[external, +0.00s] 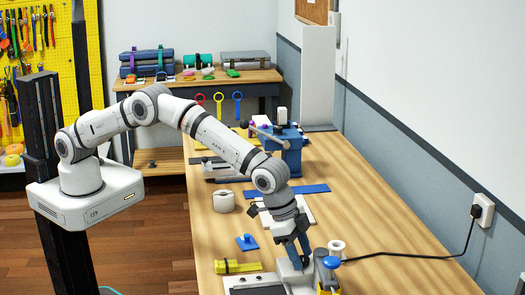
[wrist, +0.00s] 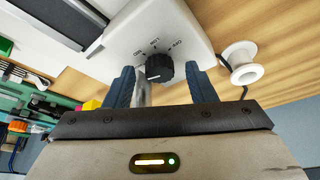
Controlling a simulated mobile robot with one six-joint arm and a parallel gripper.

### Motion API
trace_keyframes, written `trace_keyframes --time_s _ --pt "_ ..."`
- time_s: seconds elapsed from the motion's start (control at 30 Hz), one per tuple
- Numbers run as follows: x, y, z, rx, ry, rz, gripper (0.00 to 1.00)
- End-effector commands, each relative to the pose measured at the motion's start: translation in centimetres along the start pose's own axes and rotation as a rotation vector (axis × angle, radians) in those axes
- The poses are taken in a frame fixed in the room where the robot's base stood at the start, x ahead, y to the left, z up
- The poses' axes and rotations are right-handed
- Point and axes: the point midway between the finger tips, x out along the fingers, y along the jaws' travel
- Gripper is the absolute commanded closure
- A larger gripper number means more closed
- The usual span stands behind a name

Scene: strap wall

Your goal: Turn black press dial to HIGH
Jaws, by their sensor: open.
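The black dial (wrist: 159,68) sits on the light front face of the press (wrist: 180,25) in the wrist view. My gripper (wrist: 162,84) is open, with one blue-grey finger on each side of the dial and a gap on both sides. I cannot tell how deep the fingertips reach around it. In the external view my gripper (external: 304,258) points down at the press (external: 288,270) at the table's near end. The dial is hidden there.
A white spool (external: 336,248) stands right beside the press, and also shows in the wrist view (wrist: 239,62). A blue-topped object (external: 331,263) is close by. A black cord (external: 420,256) runs to the wall socket. A yellow strap (external: 238,267) lies left.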

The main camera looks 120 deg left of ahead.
Motion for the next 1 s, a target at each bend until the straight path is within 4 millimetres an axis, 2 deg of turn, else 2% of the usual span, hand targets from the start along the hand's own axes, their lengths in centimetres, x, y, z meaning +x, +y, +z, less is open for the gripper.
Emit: trace_keyframes --time_s 0.63,1.0 --pt "-0.2 -0.5 -0.2 0.469 -0.001 0.196 0.49" --pt "-7.5 -1.8 -0.4 0.463 0.003 0.191 0.49"
